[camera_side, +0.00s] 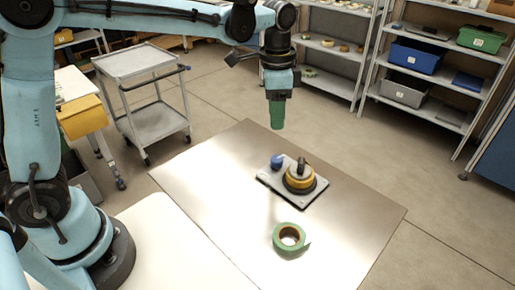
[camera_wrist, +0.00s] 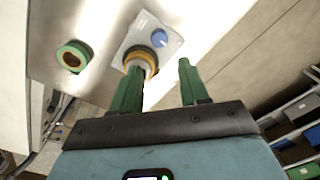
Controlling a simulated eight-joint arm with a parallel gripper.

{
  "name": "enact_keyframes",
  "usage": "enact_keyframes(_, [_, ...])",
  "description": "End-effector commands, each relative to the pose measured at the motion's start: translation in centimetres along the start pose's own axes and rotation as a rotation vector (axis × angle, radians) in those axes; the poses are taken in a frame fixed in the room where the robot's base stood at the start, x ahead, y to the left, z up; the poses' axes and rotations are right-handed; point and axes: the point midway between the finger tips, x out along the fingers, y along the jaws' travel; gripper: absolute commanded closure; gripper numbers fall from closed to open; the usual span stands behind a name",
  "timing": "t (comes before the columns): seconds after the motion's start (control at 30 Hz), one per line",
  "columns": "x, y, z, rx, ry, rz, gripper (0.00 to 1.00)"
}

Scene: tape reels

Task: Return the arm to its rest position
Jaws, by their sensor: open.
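My gripper (camera_side: 277,115) hangs in the air above the far part of the metal table top, pointing down. In the wrist view its two green fingers (camera_wrist: 161,68) stand apart, with nothing held between them. A grey plate (camera_side: 318,190) lies on the table below, with a yellow reel (camera_side: 291,186) around a dark upright post (camera_side: 301,164) and a blue knob (camera_side: 277,161) at its corner. The plate (camera_wrist: 143,22), yellow reel (camera_wrist: 129,56) and blue knob (camera_wrist: 159,38) also show in the wrist view; one finger partly covers the reel. A green tape reel (camera_side: 279,238) lies flat nearer the front, apart from the plate.
The metal table top (camera_side: 205,185) is otherwise clear. A grey trolley (camera_side: 146,68) stands to the left behind it. Shelves (camera_side: 437,85) with bins stand at the back right. The air around my gripper is free.

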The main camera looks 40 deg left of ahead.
Motion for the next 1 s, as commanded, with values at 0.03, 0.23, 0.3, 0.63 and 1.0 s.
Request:
enact_keyframes(0.03, [-0.5, 0.1, 0.8, -0.028, 0.017, -0.012, 0.56])
enact_keyframes(0.23, [-2.1, 0.9, 4.3, -0.193, 0.127, -0.079, 0.56])
enact_keyframes(0.3, [-2.4, 1.3, 5.6, -0.253, 0.169, -0.101, 0.56])
enact_keyframes(0.63, [-2.0, 3.5, 11.5, -0.534, 0.382, -0.186, 0.56])
enact_keyframes(1.0, [0.2, 4.9, 15.0, -0.728, 0.551, -0.227, 0.56])
